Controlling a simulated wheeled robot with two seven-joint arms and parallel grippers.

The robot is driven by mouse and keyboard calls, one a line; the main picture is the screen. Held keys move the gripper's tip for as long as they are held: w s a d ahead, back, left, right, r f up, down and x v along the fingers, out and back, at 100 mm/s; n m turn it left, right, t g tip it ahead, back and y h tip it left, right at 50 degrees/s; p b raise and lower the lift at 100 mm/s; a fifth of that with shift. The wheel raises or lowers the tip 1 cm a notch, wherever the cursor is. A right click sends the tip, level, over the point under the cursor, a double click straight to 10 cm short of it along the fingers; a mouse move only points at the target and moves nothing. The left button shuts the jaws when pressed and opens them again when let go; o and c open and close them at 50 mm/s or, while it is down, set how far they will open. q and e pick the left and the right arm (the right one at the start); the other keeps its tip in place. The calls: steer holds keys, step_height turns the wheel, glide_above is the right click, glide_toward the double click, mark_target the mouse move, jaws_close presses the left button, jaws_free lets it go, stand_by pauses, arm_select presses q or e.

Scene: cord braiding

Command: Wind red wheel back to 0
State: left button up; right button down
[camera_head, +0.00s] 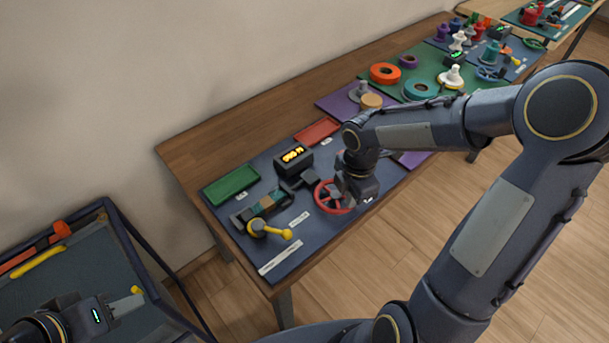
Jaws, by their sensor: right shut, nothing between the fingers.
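The red wheel (323,196) lies on a dark blue mat on the wooden table, in the middle of the view. My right gripper (347,203) is at the wheel's right side, over its rim, and hides part of it. Its fingers are shut with nothing between them; whether they touch the rim I cannot tell. A black box with a lit yellow display (293,155) stands behind the wheel; its digits are too small to read surely. My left gripper (125,301) is at the lower left, with a small yellow-tipped piece at its end; its fingers are not clear.
A yellow crank (270,231), a green tray (231,185) and a red tray (317,131) are on the same mat. A purple mat with a peg and a green mat with rings (385,73) lie further right. A dark bin (66,282) stands at left.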

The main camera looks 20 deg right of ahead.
steer(key=c, duration=2.1)
jaws_free()
steer(key=shift+c, duration=0.2)
steer(key=o, duration=0.4)
steer(key=shift+o, duration=0.2)
step_height(320, 180, up, 8)
steer(key=s+a+r+m+t+y, duration=0.2)
steer(key=s+m, duration=0.5)
steer(key=m, duration=0.3)
steer(key=s+a+r+m+t+y, duration=0.1)
steer(key=s+a+r+m+t, duration=0.1)
steer(key=s+m, duration=0.6)
steer(key=a+m+t, duration=0.1)
steer(key=m, duration=0.1)
steer(key=shift+s+r+m+t+y+p, duration=0.3)
steer(key=shift+r+m+y+p, duration=0.05)
steer(key=shift+m+y, duration=0.05)
